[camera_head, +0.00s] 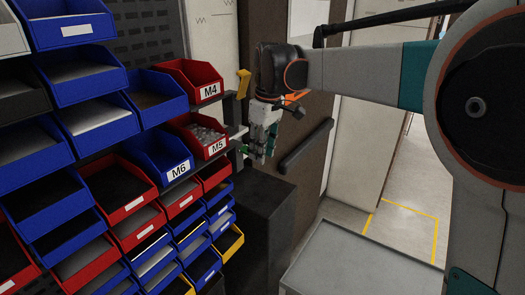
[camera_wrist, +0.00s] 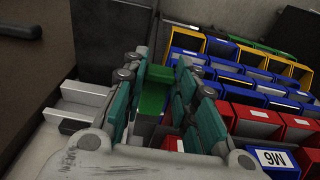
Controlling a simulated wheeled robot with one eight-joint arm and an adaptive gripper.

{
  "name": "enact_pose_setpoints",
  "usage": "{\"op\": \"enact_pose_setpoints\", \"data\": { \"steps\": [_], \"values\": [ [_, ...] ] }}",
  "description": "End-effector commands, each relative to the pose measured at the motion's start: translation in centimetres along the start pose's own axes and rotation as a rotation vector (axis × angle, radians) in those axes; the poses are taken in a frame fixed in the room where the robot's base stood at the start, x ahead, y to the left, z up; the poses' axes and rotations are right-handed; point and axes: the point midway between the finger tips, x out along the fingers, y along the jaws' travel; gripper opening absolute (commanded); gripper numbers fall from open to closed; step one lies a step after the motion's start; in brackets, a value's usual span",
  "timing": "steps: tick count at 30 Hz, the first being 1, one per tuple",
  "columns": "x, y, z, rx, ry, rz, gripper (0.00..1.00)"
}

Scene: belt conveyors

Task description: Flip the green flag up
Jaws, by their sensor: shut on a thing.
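The green flag (camera_wrist: 154,90) shows between my gripper's fingers in the wrist view. In the head view a small green part (camera_head: 244,149) shows at the bracket beside the bin rack, just left of the fingers. My gripper (camera_head: 262,143) reaches down at the right side of the rack. In the wrist view my gripper (camera_wrist: 163,76) has its teal-sided fingers on either side of the flag and is shut on it. The fingers hide part of the flag, and its exact tilt is hard to tell.
A yellow flag (camera_head: 243,83) stands upright higher on the rack's side. Red and blue bins, including the M5 bin (camera_head: 203,138), fill the rack to the left. A dark cabinet (camera_head: 258,205) stands below my gripper, and a grey table (camera_head: 365,262) stands at the lower right.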

Motion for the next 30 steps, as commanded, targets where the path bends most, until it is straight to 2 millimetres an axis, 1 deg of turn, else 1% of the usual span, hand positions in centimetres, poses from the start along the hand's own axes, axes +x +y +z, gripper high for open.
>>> {"op": "enact_pose_setpoints", "data": {
  "steps": [15,16,18,27,30],
  "values": [
    [-0.07,-0.03,-0.05,-0.001,-0.019,-0.001,0.00],
    [-0.07,-0.03,-0.05,-0.001,-0.019,-0.001,0.33],
    [-0.07,-0.03,-0.05,-0.001,-0.019,-0.001,0.47],
    [-0.11,-0.02,-0.04,-0.001,-0.019,-0.001,0.47],
    [-0.47,-0.01,-0.05,-0.001,-0.019,-0.001,0.47]
  ]
}}
